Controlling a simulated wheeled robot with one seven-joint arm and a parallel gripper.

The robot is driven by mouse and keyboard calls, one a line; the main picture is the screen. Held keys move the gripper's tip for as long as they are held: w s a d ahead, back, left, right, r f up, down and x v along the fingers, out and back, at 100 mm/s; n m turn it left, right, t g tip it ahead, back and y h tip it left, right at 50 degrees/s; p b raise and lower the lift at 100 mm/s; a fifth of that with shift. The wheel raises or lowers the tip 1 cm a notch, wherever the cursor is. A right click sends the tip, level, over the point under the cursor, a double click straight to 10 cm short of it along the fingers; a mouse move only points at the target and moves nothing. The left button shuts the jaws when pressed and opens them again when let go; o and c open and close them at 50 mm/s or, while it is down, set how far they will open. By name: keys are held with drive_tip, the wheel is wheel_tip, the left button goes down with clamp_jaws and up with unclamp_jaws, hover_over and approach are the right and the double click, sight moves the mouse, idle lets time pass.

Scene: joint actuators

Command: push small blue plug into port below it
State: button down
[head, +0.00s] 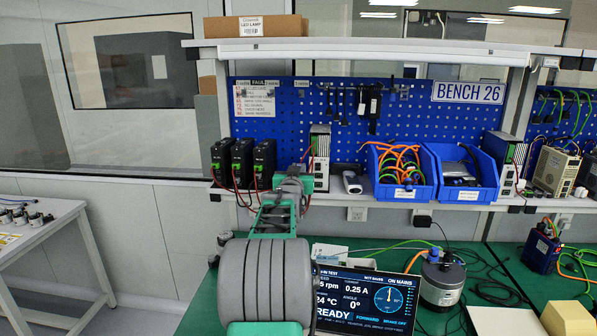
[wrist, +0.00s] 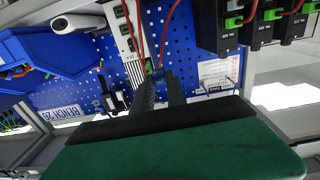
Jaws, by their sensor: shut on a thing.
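My gripper (wrist: 160,76) reaches away from the wrist camera toward the back shelf, its two dark fingers close together. A small blue plug (wrist: 151,68) shows at the fingertips, and the gripper is shut on it. Red wires run close by. In the head view my gripper (head: 294,176) is at shelf height, just left of a tall grey-and-white drive unit (head: 320,158). That unit (wrist: 122,38) is beside the fingertips in the tilted wrist view. The port is too small or hidden to make out, and I cannot tell whether the plug touches it.
Several black modules (head: 222,162) with red wires stand left of the gripper. A white cylinder device (head: 351,183) and blue bins (head: 400,178) stand to the right. A blue pegboard (head: 430,115) is behind. A monitor (head: 365,297) and a motor (head: 441,279) are on the green bench below.

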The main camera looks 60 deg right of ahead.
drive_tip(key=w+a+m+g+b, duration=0.1)
drive_tip(key=w+a, duration=0.2)
drive_tip(key=w, duration=0.5)
drive_tip(key=w+a+g+b, duration=0.1)
drive_tip(key=w+a, duration=0.3)
drive_tip(key=w, duration=0.3)
drive_tip(key=w+d+f+b, duration=0.2)
drive_tip(key=d+f+b, duration=0.1)
drive_tip(key=d+f, duration=0.4)
wheel_tip(320, 180, down, 3)
drive_tip(key=shift+w+r+h, duration=0.1)
drive_tip(key=shift+w+h, duration=0.15)
drive_tip(key=shift+h, duration=0.15)
drive_tip(key=shift+d, duration=0.15)
drive_tip(key=shift+w+d+p, duration=0.2)
drive_tip(key=shift+d+p, duration=0.2)
drive_tip(key=shift+d, duration=0.1)
